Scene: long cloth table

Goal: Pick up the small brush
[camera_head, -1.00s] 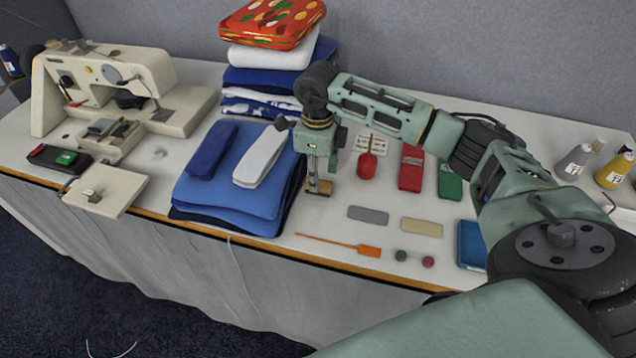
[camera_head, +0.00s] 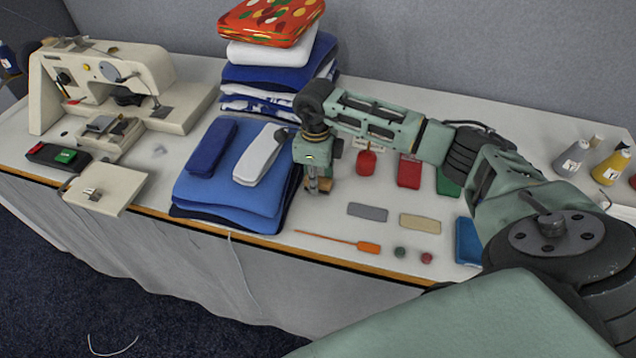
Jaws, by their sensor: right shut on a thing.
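The small brush (camera_head: 319,186) shows as a little brown wooden block on the white table, just right of the folded blue cloth pile. My right gripper (camera_head: 318,187) points straight down at it, with its fingers shut on it. The fingers and wrist hide most of the brush, and its bristles cannot be made out. The brush appears at table level; any small gap under it cannot be told. My left gripper is not in view.
The folded blue cloths (camera_head: 225,205) lie close to the left of my gripper. A tall fabric stack (camera_head: 275,75) stands behind. A grey block (camera_head: 368,212), a beige block (camera_head: 420,223) and an orange-handled tool (camera_head: 368,247) lie in front right. A sewing machine (camera_head: 110,80) stands left.

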